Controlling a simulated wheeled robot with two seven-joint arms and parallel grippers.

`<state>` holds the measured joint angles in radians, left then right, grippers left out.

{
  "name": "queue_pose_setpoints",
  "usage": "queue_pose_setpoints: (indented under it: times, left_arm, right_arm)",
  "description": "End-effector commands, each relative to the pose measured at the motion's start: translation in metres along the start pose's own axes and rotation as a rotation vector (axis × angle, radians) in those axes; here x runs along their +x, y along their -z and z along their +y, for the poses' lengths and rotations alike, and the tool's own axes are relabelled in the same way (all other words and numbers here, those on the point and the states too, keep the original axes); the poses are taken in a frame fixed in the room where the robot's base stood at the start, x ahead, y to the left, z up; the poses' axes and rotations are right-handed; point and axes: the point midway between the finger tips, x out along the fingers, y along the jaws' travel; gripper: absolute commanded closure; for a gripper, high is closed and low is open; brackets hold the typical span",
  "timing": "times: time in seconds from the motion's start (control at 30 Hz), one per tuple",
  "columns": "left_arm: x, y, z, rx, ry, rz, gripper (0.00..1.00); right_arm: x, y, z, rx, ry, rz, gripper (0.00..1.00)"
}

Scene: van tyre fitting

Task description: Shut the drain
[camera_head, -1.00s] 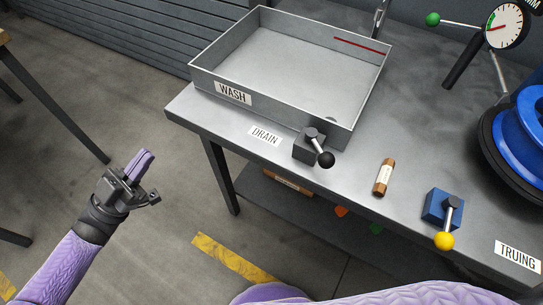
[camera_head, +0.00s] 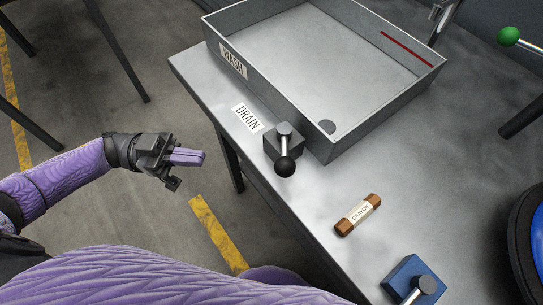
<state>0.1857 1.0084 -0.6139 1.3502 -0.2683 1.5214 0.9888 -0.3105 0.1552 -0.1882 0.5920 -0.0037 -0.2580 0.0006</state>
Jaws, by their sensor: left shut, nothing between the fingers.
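The drain valve (camera_head: 283,146) is a grey block with a short metal lever ending in a black ball knob (camera_head: 285,167). My left gripper (camera_head: 204,158) is shut and empty, left of the knob and off the bench edge, not touching anything. My right gripper is not in view.
A brown crayon (camera_head: 358,214) lies on the bench right of the valve. A blue block with a lever (camera_head: 412,280) is at the bottom right. A green-knobbed rod (camera_head: 508,37) and a blue wheel (camera_head: 535,240) are at the right.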

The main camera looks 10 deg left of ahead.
Motion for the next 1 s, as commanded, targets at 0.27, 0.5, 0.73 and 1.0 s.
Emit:
queue_pose_setpoints:
  times: [0.27,0.5,0.73,1.0]
  left_arm:
    - [0.062,0.002,0.0,0.003,-0.003,0.006,1.0]
    - [0.103,0.001,0.0,0.004,0.0,0.004,1.0]
    - [0.115,0.001,-0.001,0.003,0.002,0.001,1.0]
    - [0.115,0.001,-0.001,0.003,0.003,0.002,1.0]
  right_arm:
    - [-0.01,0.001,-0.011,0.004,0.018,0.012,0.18]
    - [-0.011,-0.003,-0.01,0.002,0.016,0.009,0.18]
    - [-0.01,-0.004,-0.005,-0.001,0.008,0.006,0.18]
    - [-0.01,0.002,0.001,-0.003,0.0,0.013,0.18]
